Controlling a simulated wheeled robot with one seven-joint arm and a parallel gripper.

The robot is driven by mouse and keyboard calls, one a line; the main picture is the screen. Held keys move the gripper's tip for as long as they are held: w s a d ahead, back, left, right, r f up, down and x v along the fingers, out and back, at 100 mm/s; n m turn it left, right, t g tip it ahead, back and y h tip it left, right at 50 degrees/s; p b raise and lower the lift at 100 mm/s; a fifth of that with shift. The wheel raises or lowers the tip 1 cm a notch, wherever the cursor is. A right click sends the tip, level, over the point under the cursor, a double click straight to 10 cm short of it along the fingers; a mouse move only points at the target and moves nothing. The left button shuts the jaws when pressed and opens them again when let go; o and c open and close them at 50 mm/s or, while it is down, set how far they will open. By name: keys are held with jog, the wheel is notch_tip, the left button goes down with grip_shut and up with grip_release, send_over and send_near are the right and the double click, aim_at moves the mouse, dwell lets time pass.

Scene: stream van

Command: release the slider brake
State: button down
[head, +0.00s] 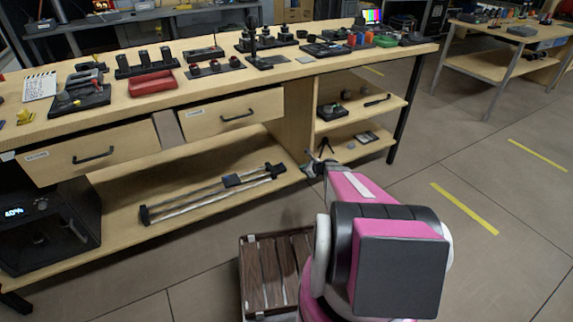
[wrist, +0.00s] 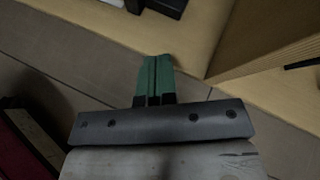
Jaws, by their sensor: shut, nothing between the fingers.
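The slider (head: 215,192) lies on the lower shelf of the workbench, with two pale rails, dark end blocks and a dark carriage (head: 246,178) towards its right end. I cannot make out the brake on it. My gripper (wrist: 157,62) has green fingers pressed together, with nothing between them. It is above the floor in front of the lower shelf edge. A dark block at the top edge of the wrist view may be part of the slider; I cannot tell.
Two drawers (head: 236,112) are closed above the lower shelf. A bench upright (head: 298,115) stands right of the slider. A dark box with a lit display (head: 52,225) is at the left. A brown slatted crate (head: 270,272) is on the floor beside me. The floor to the right is clear.

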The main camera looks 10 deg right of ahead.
jog(key=shift+w+d+f+m+t, duration=0.3)
jog(key=shift+w+d+f+m, duration=0.15)
jog(key=shift+w+d+m, duration=0.15)
jog(key=x, duration=1)
jog(key=shift+d+f, duration=0.1)
jog(key=shift+f, duration=0.05)
jog(key=shift+w+a+r, duration=0.15)
jog(key=shift+w+a, duration=0.25)
jog(key=shift+a, duration=0.05)
jog(key=shift+w+a+r, duration=0.2)
jog(key=shift+w+a, duration=0.2)
jog(key=shift+a, duration=0.05)
jog(key=shift+w+a+r, duration=0.2)
jog(key=shift+w+a, duration=0.3)
jog(key=shift+a, duration=0.05)
